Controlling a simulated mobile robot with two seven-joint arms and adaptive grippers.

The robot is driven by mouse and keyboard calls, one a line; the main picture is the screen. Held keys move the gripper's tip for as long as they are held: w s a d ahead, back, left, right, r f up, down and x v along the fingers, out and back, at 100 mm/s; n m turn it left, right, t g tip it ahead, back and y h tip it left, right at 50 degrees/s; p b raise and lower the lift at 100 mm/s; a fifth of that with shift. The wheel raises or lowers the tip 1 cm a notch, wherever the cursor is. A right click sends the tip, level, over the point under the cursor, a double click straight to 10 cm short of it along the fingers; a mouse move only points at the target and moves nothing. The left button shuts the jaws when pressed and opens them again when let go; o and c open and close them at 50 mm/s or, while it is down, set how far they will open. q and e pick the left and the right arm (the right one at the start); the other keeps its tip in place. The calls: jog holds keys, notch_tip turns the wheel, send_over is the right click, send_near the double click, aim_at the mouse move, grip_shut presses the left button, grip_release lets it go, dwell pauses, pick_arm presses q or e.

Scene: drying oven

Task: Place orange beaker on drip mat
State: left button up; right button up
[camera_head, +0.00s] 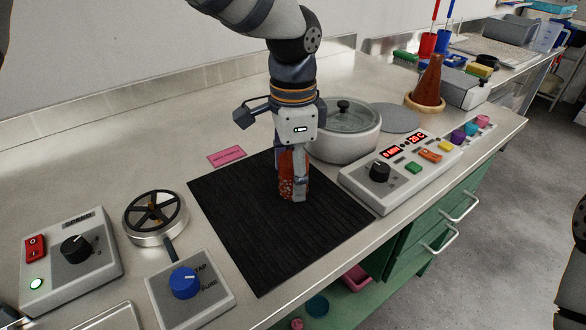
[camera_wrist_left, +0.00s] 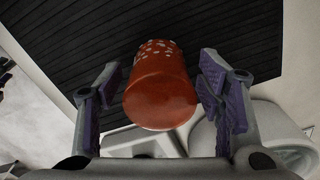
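The orange beaker (camera_head: 287,181) stands on the black ribbed drip mat (camera_head: 245,230), near the mat's far right part. It has pale speckles on its lower part. My left gripper (camera_head: 292,185) points down over it, with a finger on either side. In the left wrist view the beaker (camera_wrist_left: 160,90) sits between the two purple-padded fingers, with narrow gaps beside it, so the gripper looks open around it. The mat (camera_wrist_left: 60,45) shows behind it. In the head view a finger covers part of the beaker. My right gripper is not in view.
A grey pot with a glass lid (camera_head: 345,135) stands just behind and right of the mat. A control box (camera_head: 385,185) borders the mat's right side. A round valve (camera_head: 155,215) and a blue-knob box (camera_head: 190,295) lie left. The mat's front is clear.

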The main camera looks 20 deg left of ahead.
pick_arm(q)
notch_tip(320, 180, up, 12)
jog(key=shift+r, duration=0.2)
jog(key=shift+f, duration=0.1)
dwell(0.3)
